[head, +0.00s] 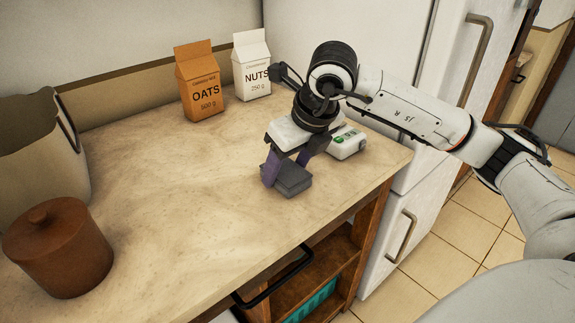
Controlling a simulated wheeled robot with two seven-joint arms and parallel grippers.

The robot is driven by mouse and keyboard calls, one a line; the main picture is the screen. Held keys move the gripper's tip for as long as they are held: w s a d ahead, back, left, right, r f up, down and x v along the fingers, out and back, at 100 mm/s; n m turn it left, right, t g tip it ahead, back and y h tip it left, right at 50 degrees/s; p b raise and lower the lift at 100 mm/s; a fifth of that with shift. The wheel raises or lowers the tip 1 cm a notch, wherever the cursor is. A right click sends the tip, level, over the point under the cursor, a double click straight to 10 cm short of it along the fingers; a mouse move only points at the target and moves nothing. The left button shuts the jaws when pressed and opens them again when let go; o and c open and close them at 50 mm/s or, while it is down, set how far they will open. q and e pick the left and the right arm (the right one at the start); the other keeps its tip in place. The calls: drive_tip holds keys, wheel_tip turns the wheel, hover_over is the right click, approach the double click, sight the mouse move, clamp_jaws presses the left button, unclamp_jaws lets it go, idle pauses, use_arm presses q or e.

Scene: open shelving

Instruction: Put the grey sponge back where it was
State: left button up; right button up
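The grey sponge (292,182) is a dark grey block at the right part of the counter, near its front edge. My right gripper (287,172) comes down over it, with one purple finger at its left side and the other finger behind it, partly hidden. The fingers appear closed on the sponge. I cannot tell whether the sponge touches the counter or is held just above it. My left gripper is not in the head view.
Orange oats carton (200,84) and white nuts carton (252,66) stand at the back. A white-and-green package (346,142) lies right of my gripper. A brown lidded pot (58,250) and beige container (40,155) stand left. The counter's middle (165,190) is clear. Open shelves (305,292) are below.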

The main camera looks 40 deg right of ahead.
drive_tip(key=shift+o, duration=0.6)
drive_tip(key=shift+r, duration=0.1)
drive_tip(key=shift+r, duration=0.2)
drive_tip(key=p+v, duration=0.1)
drive_tip(key=v, duration=1)
drive_tip(key=shift+s+r, duration=0.2)
drive_tip(key=shift+r, duration=0.05)
